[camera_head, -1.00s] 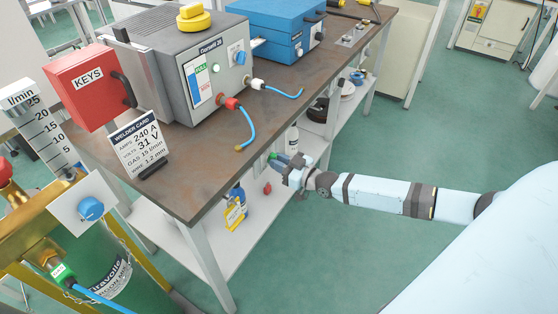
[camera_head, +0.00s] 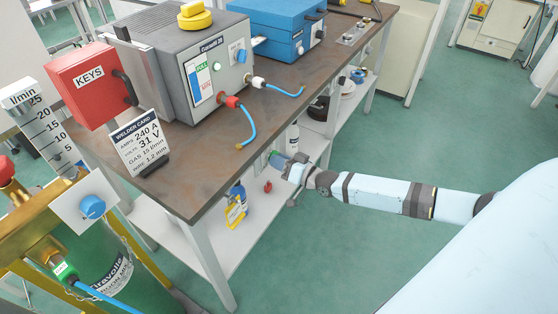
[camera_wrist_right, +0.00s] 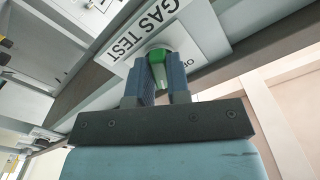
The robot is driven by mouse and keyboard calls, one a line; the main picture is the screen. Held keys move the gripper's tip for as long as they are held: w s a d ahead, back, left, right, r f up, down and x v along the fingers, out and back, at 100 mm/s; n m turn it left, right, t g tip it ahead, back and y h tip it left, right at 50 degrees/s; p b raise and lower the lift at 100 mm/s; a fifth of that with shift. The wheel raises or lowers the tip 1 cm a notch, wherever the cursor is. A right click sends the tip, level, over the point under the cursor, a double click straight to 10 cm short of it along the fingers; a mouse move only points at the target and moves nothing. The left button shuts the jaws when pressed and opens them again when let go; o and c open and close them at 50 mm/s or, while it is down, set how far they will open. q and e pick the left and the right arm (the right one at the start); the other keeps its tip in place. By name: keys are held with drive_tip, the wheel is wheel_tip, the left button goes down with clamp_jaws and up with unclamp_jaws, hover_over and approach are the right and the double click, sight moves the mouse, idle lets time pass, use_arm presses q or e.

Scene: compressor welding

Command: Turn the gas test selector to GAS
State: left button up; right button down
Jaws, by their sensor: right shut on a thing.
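The gas test selector is a green knob (camera_wrist_right: 158,58) on a pale plate (camera_wrist_right: 208,38) lettered GAS TEST in the right wrist view. My right gripper (camera_head: 278,160) reaches the bench's front edge from the right. Its two blue-grey fingers stand on either side of the knob and are shut on it. The fingers cover part of the knob and of the smaller lettering beside it, so I cannot read which position it points to. In the head view the selector is mostly hidden by the gripper. My left gripper is not in view.
The brown bench top (camera_head: 190,172) lies above and left of my right gripper. A grey welder (camera_head: 190,75), a red KEYS box (camera_head: 85,88) and a welder card (camera_head: 138,143) stand on it. A lower shelf (camera_head: 235,258) runs beneath. Green floor (camera_head: 400,150) is free on the right.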

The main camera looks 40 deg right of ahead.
idle(0.4)
drive_tip(key=c, duration=1.1)
unclamp_jaws()
drive_tip(key=shift+s, duration=0.1)
drive_tip(key=p+v, duration=0.1)
drive_tip(key=v, duration=1.2)
drive_tip(key=shift+s+d, duration=0.25)
drive_tip(key=shift+s, duration=0.05)
drive_tip(key=shift+s+f, duration=0.1)
